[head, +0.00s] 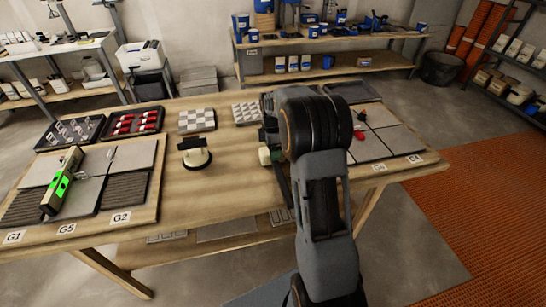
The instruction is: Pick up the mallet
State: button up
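I cannot make out the mallet for certain. A dark, handle-like bar (282,188) with a small green and pale part (265,155) at its far end shows just left of my arm, over the middle of the workbench (225,190). My arm covers the rest, so I cannot tell whether this is the mallet. My gripper's fingers are hidden behind my arm, and whether they hold anything does not show.
Tiles (130,155) with a green-lit level (62,182) on them lie at the left. Trays of clips (75,132) and red wedges (135,122) stand behind. More tiles (370,148) lie right of my arm. Bare wood shows around the pale-topped tool.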

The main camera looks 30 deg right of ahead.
jog(key=shift+r, duration=0.1)
jog(key=c, duration=1.1)
